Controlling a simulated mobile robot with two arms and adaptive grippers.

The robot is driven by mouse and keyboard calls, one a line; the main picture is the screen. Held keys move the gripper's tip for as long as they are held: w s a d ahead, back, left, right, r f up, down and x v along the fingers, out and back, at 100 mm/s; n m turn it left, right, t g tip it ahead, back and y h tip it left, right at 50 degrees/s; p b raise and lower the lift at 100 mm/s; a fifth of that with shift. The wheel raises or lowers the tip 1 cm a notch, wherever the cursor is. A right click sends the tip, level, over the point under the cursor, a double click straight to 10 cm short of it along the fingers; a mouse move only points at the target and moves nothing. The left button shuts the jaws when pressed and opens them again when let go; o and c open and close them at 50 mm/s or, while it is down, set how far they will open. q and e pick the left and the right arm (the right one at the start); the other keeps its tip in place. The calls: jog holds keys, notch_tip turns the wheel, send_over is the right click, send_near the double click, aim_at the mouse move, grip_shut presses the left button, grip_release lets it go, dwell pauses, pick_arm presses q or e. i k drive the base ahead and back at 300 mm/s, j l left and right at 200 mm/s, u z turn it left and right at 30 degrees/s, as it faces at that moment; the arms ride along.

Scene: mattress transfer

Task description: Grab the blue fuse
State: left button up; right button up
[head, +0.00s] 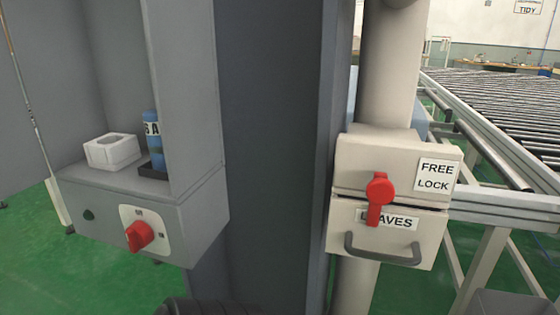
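A blue fuse (152,137) stands upright in a black holder (152,168) on top of a grey control box at the left. It has a pale band with dark lettering near its top, and a grey panel partly covers its right side. A white socket-like block (113,151) sits just left of it, with a hollow in its top. Neither gripper shows in the head view.
The grey box (190,215) carries a red rotary knob (140,235). A dark grey column (265,150) stands in the middle. Right of it is a beige box (390,180) with a red lever (379,195) and a handled drawer (385,240). A roller conveyor (500,100) lies at the right.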

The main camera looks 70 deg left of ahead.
aim_at(155, 146)
jog(key=u, duration=2.85)
jog(key=j+z, duration=0.3)
jog(key=j, duration=0.5)
